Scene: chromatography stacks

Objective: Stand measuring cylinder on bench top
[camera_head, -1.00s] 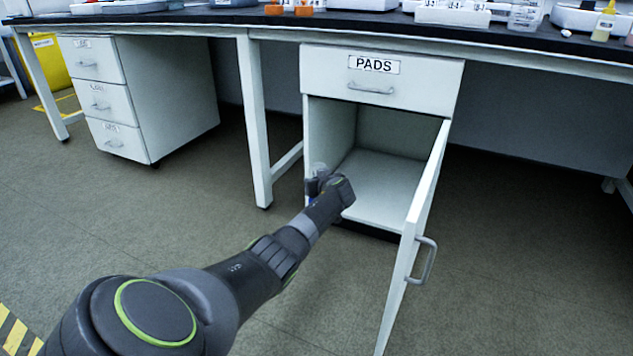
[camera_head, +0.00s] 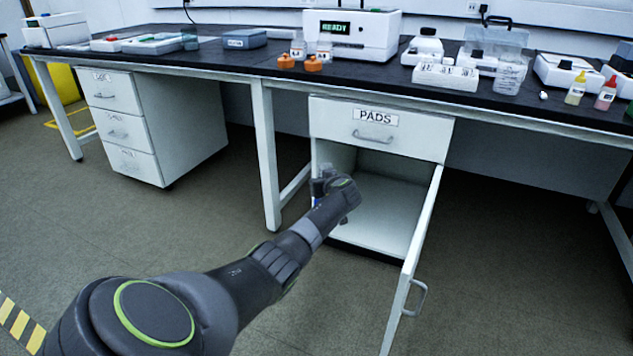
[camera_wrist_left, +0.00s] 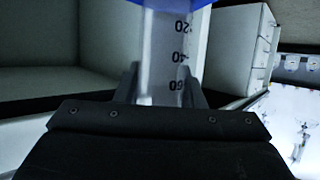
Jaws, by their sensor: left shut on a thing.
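The measuring cylinder (camera_wrist_left: 165,55) is clear with dark marks reading 20, 40 and 60 and a blue part at the top edge of the left wrist view. My left gripper (camera_wrist_left: 160,88) is shut on it. In the head view my left gripper (camera_head: 322,184) is at the front left of the open cupboard, below the bench top (camera_head: 225,60). There the cylinder is mostly hidden by the gripper and wrist; only a little blue shows. My right gripper is not in view.
The cupboard (camera_head: 385,205) under the PADS drawer (camera_head: 380,128) is open, its door (camera_head: 412,265) swung out to the right. The bench holds a READY instrument (camera_head: 350,32), orange-capped bottles (camera_head: 313,64), a white rack (camera_head: 445,75) and trays. Bare bench shows along the front edge.

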